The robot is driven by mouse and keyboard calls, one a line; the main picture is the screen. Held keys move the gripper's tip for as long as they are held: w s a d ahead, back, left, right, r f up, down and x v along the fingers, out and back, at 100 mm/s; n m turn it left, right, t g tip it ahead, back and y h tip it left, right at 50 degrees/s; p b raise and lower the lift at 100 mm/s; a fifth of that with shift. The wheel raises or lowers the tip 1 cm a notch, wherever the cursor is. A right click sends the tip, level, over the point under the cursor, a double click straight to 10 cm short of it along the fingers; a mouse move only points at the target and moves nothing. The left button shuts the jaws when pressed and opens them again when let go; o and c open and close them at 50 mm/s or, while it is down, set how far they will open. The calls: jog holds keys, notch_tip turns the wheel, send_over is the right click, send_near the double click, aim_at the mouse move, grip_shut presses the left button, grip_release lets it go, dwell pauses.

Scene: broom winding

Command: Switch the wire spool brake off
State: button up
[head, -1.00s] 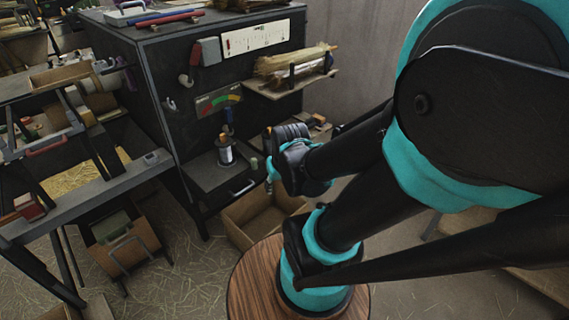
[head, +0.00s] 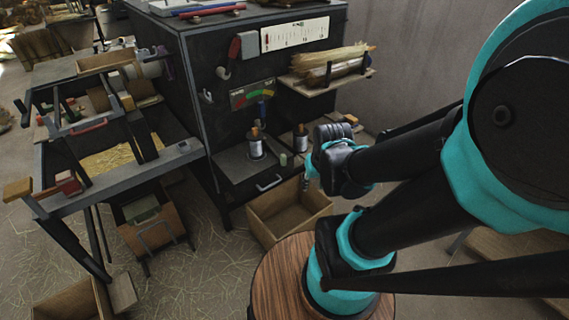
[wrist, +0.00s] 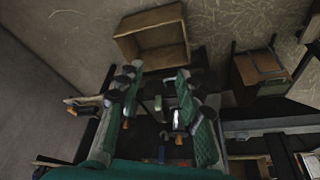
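A wire spool (head: 256,149) stands upright on the low shelf of the dark cabinet in the head view, below a coloured gauge (head: 251,92). A second spool (head: 300,141) stands to its right, near my gripper (head: 310,174). A small green cylinder (head: 283,159) is between them at the shelf front. I cannot tell which part is the spool brake. In the wrist view my gripper (wrist: 158,95) has its fingers wide apart with nothing held. A small pale green piece (wrist: 158,103) shows beyond the gap between them.
An open wooden box (head: 290,212) is on the floor below my gripper; it also shows in the wrist view (wrist: 152,42). A shelf with a straw bundle (head: 327,62) juts out above. A grey metal workbench (head: 115,183) stands at the left.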

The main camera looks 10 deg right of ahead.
jog(key=shift+w, duration=0.15)
jog(key=shift+c, duration=1.2)
jog(key=w+m, duration=0.1)
jog(key=w, duration=0.1)
jog(key=w+a+r+m, duration=0.1)
jog(key=w, duration=0.2)
jog(key=w+r+m+g, duration=0.1)
jog(key=w, duration=0.1)
jog(key=shift+w+a+h, duration=0.3)
jog(key=shift+w+h, duration=0.05)
jog(key=shift+h, duration=0.05)
grip_shut()
jog(key=w+a+f+m+h, duration=0.1)
jog(key=w+a+f+m, duration=0.1)
jog(key=w, duration=0.4)
jog(key=w+a+f+m+g+h, duration=0.1)
jog(key=w+a+f+m, duration=0.1)
jog(key=w+a+m, duration=0.3)
jog(key=w+a+f+m+h, duration=0.1)
jog(key=w+a+f+m, duration=0.2)
jog(key=w+a, duration=0.3)
jog(key=shift+w+a+m+g, duration=0.2)
jog(key=shift+w+m+g, duration=0.3)
jog(key=shift+w, duration=1.25)
